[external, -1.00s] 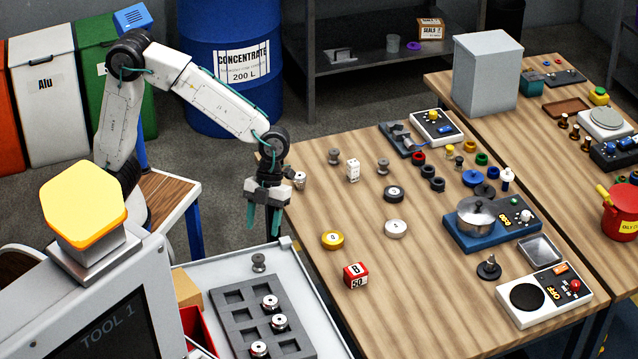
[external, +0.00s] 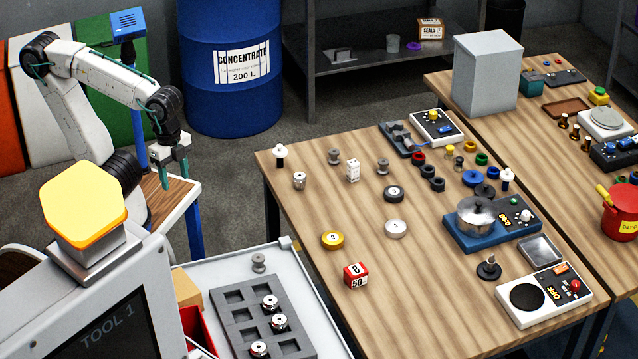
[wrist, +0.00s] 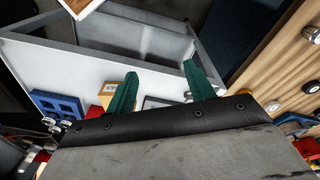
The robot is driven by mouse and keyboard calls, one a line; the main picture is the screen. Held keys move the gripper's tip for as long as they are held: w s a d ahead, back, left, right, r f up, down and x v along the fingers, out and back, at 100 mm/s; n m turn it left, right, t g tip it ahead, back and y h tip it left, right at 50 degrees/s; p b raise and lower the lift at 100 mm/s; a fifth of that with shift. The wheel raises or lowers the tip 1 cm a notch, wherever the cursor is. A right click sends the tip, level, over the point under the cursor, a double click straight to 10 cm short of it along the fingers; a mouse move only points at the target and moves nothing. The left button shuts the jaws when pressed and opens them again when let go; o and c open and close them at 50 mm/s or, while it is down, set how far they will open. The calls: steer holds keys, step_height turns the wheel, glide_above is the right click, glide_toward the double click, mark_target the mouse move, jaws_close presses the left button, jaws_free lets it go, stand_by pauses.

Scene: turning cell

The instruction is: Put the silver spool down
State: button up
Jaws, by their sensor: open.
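A silver spool (external: 299,181) stands upright on the wooden table (external: 300,225), near its far left edge. My gripper (external: 174,177) is well to the left of it, past the table edge and above a small wood-topped stand. The gripper is open, with nothing between its green fingers, which also show in the wrist view (wrist: 160,75). Other silver pieces (external: 270,303) sit in the dark grey pocketed tray (external: 232,325). Duller grey spools stand on the table (external: 383,166) and behind the tray (external: 258,262).
A blue drum (external: 230,60) stands behind. Bare wood lies between the spool and the yellow disc.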

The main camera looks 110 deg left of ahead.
steer(key=s+n, duration=0.2)
steer(key=s, duration=0.1)
steer(key=s+f+n, duration=0.1)
steer(key=shift+s+a+f+y, duration=0.1)
steer(key=shift+s+a+y, duration=0.1)
steer(key=shift+a+y, duration=0.2)
stand_by(1.4)
steer(key=o, duration=0.8)
steer(key=shift+a+n, duration=0.1)
steer(key=shift+n, duration=0.2)
steer(key=shift+c, duration=0.2)
steer(key=shift+o, duration=1.4)
steer(key=shift+w+a+f+n+g, duration=0.2)
steer(key=shift+w+a, duration=0.1)
steer(key=shift+w, duration=0.25)
steer(key=shift+w+a+f+n+g, duration=0.15)
steer(key=shift+w+a, duration=0.1)
steer(key=shift+w, duration=0.3)
steer(key=w+a+r+m+t, duration=0.1)
steer(key=w+a+r+m, duration=0.45)
steer(key=w, duration=0.85)
steer(key=w+a+r+m+t+y, duration=0.1)
steer(key=w+a+r+t, duration=0.15)
steer(key=w+a, duration=0.9)
steer(key=w+a+r+m+t, duration=0.1)
steer(key=w+a+r+m, duration=0.35)
steer(key=w, duration=1.15)
steer(key=x, duration=1)
steer(key=shift+a+n, duration=0.35)
